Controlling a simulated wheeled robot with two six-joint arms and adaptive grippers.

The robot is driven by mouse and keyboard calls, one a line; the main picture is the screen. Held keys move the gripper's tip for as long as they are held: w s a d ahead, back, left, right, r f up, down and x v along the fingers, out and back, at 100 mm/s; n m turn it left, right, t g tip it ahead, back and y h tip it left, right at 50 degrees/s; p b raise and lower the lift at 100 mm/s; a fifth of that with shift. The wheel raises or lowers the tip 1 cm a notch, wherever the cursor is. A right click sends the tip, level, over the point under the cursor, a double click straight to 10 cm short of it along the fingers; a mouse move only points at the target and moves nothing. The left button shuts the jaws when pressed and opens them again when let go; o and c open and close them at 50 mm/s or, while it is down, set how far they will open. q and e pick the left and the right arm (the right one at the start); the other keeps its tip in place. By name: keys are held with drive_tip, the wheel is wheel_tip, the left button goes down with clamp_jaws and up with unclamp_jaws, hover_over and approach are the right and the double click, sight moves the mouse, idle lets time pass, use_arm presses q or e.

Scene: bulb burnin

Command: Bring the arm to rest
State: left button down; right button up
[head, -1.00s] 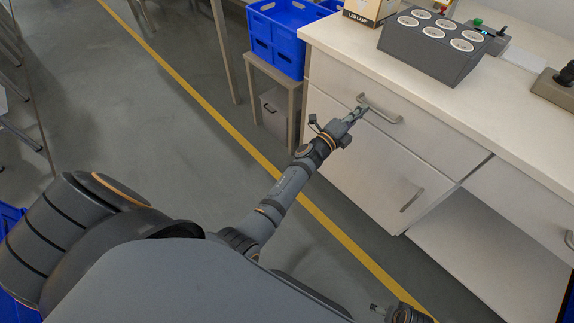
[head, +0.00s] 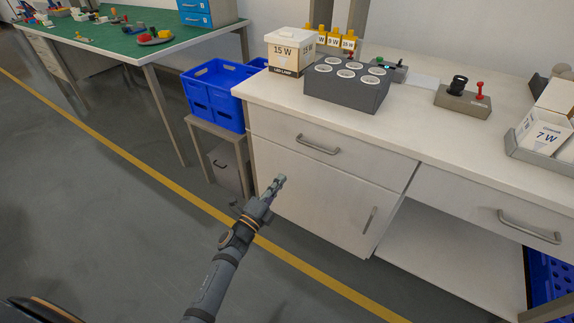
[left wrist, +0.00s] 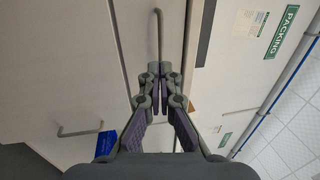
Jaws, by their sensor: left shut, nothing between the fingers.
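My left gripper (head: 279,182) is shut and empty in the head view. It hangs in front of the white cabinet, below the closed top drawer (head: 290,142) and its handle (head: 318,145). The left wrist view shows its fingertips (left wrist: 160,70) pressed together with nothing between them, with a cabinet handle (left wrist: 159,35) beyond. How far the gripper is from the cabinet front is hard to tell. My right gripper is not in the head view.
The white counter (head: 420,135) holds a grey block with round sockets (head: 345,92), a 15 W lamp box (head: 290,52), a control box (head: 462,102) and a tray with a 7 W box (head: 541,133). Blue crates (head: 215,95) stand on a stool left of the cabinet. The floor (head: 110,220) there is clear.

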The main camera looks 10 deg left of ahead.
use_arm(q)
drive_tip(key=shift+f, duration=0.1)
